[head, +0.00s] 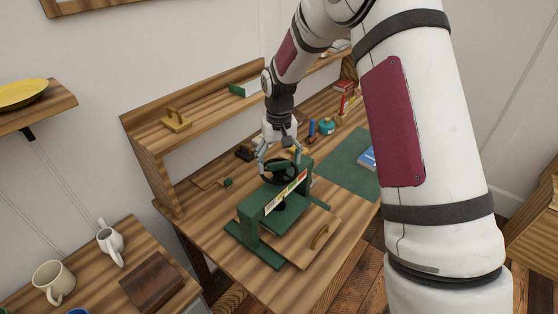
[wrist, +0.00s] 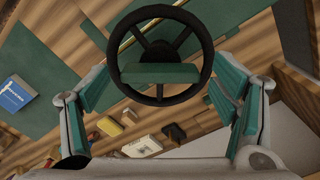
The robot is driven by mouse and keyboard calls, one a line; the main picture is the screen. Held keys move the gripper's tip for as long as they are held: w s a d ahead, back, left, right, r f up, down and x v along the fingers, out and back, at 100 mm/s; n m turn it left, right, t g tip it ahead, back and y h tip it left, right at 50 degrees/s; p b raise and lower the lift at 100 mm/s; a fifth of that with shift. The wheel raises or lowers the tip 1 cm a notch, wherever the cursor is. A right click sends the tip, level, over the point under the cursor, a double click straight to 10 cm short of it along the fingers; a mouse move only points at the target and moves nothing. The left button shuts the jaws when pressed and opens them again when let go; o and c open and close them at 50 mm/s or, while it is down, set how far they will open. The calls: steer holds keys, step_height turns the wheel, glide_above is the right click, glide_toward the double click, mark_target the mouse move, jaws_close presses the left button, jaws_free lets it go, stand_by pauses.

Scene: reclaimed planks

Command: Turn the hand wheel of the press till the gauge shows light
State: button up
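The green press (head: 262,212) stands on the wooden desk, with its dark hand wheel (head: 283,179) on top. A coloured gauge strip (head: 286,193) with red, yellow and pale parts runs along its top beam; I cannot make out what it reads. My gripper (head: 277,160) points down at the wheel from above. In the wrist view the black spoked wheel (wrist: 160,99) lies between the spread green-padded fingers, toward the top of the picture. The fingers are apart, and I see no clear contact with the rim.
A green mat (head: 345,165) with a blue book (head: 367,158) lies right of the press. Small items, including a teal pot (head: 327,127), stand behind. A raised shelf (head: 205,122) runs along the back. Mugs (head: 53,281) stand on a separate surface at lower left.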

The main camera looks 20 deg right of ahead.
mark_target(279, 162)
step_height(279, 162, up, 12)
stand_by(0.7)
stand_by(1.4)
steer(key=s+r+t, duration=0.2)
steer(key=s+r, duration=0.6)
steer(key=r, duration=0.1)
steer(key=s+r+t, duration=0.1)
steer(key=s+r, duration=0.1)
steer(key=s, duration=0.9)
steer(key=s+r+t, duration=0.2)
steer(key=s, duration=1)
steer(key=shift+s+t, duration=0.3)
